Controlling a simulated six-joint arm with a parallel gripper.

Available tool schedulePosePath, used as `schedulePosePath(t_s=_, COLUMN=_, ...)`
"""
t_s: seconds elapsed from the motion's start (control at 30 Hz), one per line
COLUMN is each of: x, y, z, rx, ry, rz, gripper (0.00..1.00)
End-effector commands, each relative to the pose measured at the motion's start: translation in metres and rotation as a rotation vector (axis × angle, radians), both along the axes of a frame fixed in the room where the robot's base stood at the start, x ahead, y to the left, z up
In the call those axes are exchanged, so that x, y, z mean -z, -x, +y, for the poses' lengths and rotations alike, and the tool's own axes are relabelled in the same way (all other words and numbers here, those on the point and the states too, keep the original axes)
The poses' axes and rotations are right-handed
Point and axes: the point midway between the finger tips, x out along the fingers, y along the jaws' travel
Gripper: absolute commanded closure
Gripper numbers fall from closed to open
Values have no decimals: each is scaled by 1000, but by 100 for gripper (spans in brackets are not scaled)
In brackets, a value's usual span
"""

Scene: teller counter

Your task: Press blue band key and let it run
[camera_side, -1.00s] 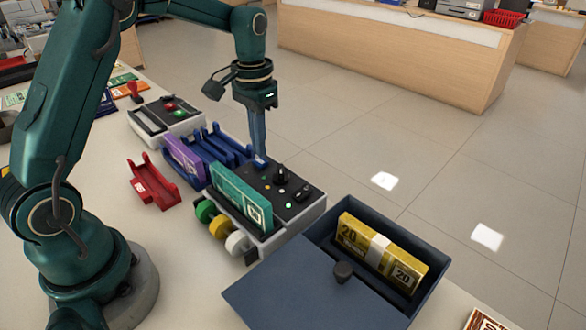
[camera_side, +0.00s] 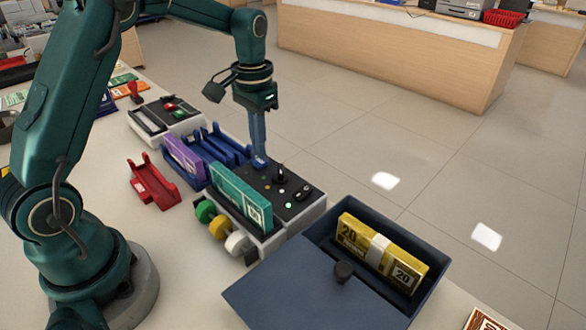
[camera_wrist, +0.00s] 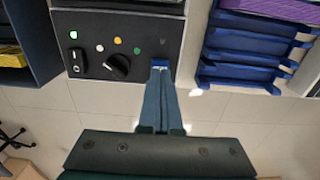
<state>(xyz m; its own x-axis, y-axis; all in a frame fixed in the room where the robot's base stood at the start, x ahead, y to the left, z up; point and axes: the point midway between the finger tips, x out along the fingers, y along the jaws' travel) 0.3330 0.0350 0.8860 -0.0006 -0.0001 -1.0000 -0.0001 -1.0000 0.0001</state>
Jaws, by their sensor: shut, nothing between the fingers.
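The banding machine has a dark control panel (camera_side: 268,198), also in the wrist view (camera_wrist: 90,20), with a black knob (camera_side: 280,175), a black switch (camera_wrist: 77,62) and small lights. A green light (camera_wrist: 74,35), a white one (camera_wrist: 100,48) and an orange one (camera_wrist: 117,40) show. A teal note bundle (camera_side: 240,195) stands upright in the machine's slot. My gripper (camera_side: 259,161) is shut and empty, pointing down at the panel's far end. In the wrist view its fingertips (camera_wrist: 160,66) lie over the panel edge at a small blue patch. The blue key is mostly hidden beneath them; I cannot tell how far it is pressed.
A blue rack (camera_side: 215,145) with a purple bundle (camera_side: 184,160) stands beside the machine. A red holder (camera_side: 152,185) is in front. A dark blue box (camera_side: 300,285) holds a yellow bundle (camera_side: 375,255). Green, yellow and white spools (camera_side: 217,227) line the machine's front.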

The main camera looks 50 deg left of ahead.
Motion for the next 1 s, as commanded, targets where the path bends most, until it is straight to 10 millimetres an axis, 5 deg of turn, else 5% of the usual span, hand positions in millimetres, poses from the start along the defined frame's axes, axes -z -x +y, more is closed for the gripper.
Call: schedulePosePath(t_s=1.0, x=16, y=0, z=0, rx=0, ry=0, rz=0, gripper=100)
